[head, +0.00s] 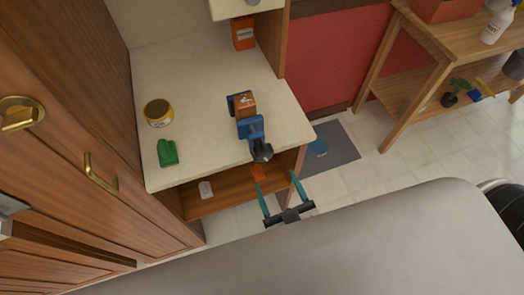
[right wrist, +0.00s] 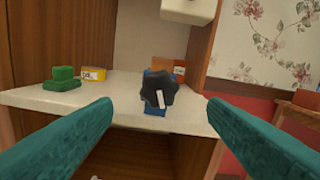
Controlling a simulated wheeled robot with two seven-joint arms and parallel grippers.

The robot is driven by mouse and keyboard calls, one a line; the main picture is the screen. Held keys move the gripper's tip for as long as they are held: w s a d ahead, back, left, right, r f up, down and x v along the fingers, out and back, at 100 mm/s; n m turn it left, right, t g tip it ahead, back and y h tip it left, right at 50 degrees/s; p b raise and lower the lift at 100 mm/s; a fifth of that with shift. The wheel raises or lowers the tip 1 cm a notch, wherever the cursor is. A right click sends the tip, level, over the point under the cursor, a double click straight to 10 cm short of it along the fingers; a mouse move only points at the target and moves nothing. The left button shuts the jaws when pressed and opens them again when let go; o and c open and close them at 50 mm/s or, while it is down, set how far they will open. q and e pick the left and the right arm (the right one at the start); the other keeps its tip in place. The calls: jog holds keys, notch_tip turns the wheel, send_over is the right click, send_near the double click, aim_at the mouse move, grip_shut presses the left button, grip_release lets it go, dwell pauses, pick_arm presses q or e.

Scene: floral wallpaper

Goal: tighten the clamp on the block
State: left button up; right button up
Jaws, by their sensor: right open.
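A blue clamp (head: 251,127) stands on the pale countertop (head: 200,85), with a brown wooden block (head: 245,105) between its jaws. Its black knob (head: 262,152) faces me at the counter's front edge. In the right wrist view the knob (right wrist: 159,88) has several lobes and a white mark, and it hides most of the clamp and block. My right gripper (head: 279,183) is open and empty, in front of and below the counter edge. Its teal fingers point at the clamp, with the knob seen between them and apart from both. My left gripper is not in view.
A yellow can (head: 158,112) and a green object (head: 167,152) stand left of the clamp. An orange box (head: 243,33) is at the back. A shelf (head: 220,192) lies under the counter. A wooden bench (head: 420,85) stands at the right.

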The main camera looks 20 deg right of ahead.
aim_at(265, 157)
jog(key=w+p, duration=0.1)
jog(key=w, duration=0.8)
jog(key=shift+w+a, duration=0.15)
jog(key=shift+a, duration=0.05)
jog(key=shift+c, duration=0.6)
jog(key=c, duration=0.9)
